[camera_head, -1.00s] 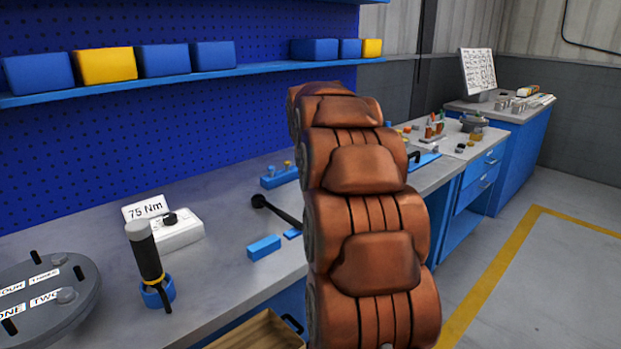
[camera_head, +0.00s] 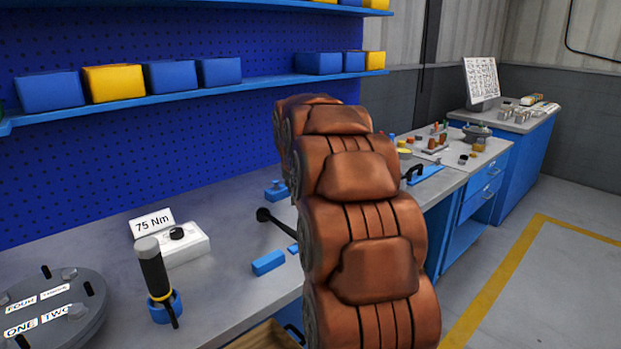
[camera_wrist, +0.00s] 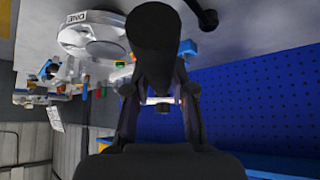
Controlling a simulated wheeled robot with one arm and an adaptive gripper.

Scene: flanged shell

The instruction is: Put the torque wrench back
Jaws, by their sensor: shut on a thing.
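In the wrist view my gripper (camera_wrist: 160,90) is shut on a thick dark cylinder (camera_wrist: 152,32), which I take to be the torque wrench's handle. It sticks out past the fingers, with its round end near the camera. In the head view my arm hides the gripper and this handle. A black rod with a rounded head (camera_head: 263,214) shows over the bench left of my arm and runs behind it. I cannot tell whether it joins the handle. Blue blocks (camera_head: 268,262) sit on the bench close by the rod.
A black-handled tool (camera_head: 152,268) stands in a blue ring holder beside a white box (camera_head: 185,246) with a "75 Nm" sign (camera_head: 153,223). A labelled grey disc (camera_head: 50,305) lies at the left. The wrist view shows a pale flanged ring (camera_wrist: 92,38). Bare bench (camera_head: 225,285) lies left of the blocks.

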